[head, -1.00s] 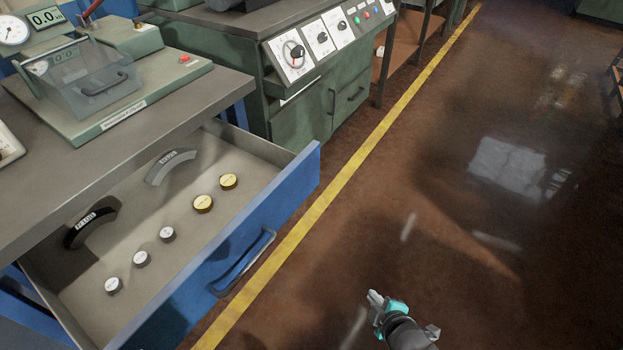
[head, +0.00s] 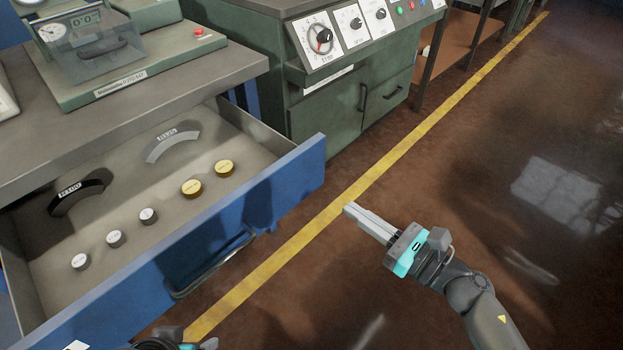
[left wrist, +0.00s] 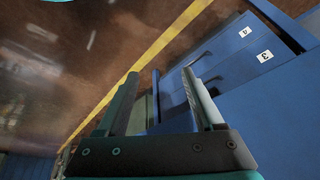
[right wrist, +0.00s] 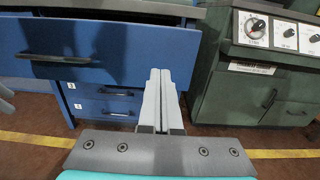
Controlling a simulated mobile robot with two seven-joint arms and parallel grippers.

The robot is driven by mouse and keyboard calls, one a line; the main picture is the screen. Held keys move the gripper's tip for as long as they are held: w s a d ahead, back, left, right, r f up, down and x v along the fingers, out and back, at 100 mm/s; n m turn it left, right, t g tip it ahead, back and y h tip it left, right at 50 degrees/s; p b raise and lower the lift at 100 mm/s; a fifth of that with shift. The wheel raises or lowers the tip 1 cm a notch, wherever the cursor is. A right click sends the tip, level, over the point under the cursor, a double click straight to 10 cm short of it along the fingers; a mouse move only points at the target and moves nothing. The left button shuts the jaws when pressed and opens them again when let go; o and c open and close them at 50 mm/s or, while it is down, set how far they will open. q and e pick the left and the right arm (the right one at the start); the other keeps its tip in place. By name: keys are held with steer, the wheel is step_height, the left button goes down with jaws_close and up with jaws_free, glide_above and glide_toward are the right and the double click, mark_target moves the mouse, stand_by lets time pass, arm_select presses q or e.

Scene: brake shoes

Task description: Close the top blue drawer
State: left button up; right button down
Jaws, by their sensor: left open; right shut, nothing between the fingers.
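The top blue drawer (head: 225,215) is pulled well out of the workbench, with its blue front and dark bar handle (head: 212,265) facing the aisle. My right gripper (head: 350,210) is shut and empty, apart from the drawer's front face near its right end. In the right wrist view its joined fingertips (right wrist: 160,75) point toward the right end of the drawer front (right wrist: 130,50). My left gripper shows only as a sliver at the bottom of the head view. In the left wrist view it (left wrist: 163,85) is open and empty, with blue cabinet drawers (left wrist: 235,50) beyond.
Inside the drawer lie two curved brake shoes (head: 172,147), two brass discs (head: 192,188) and several small silver pieces (head: 116,238). A green machine cabinet (head: 330,110) stands right of the drawer. A yellow floor line (head: 400,150) runs past; the brown floor to the right is clear.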

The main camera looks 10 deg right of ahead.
mark_target(298, 172)
steer(key=b+x, duration=0.1)
steer(key=x, duration=1)
steer(key=shift+w+a, duration=0.2)
steer(key=shift+w, duration=0.05)
arm_select(q)
step_height(298, 172, up, 2)
steer(key=shift+s+r, duration=0.1)
arm_select(e)
steer(key=shift+w+a, duration=0.1)
steer(key=shift+w, duration=0.05)
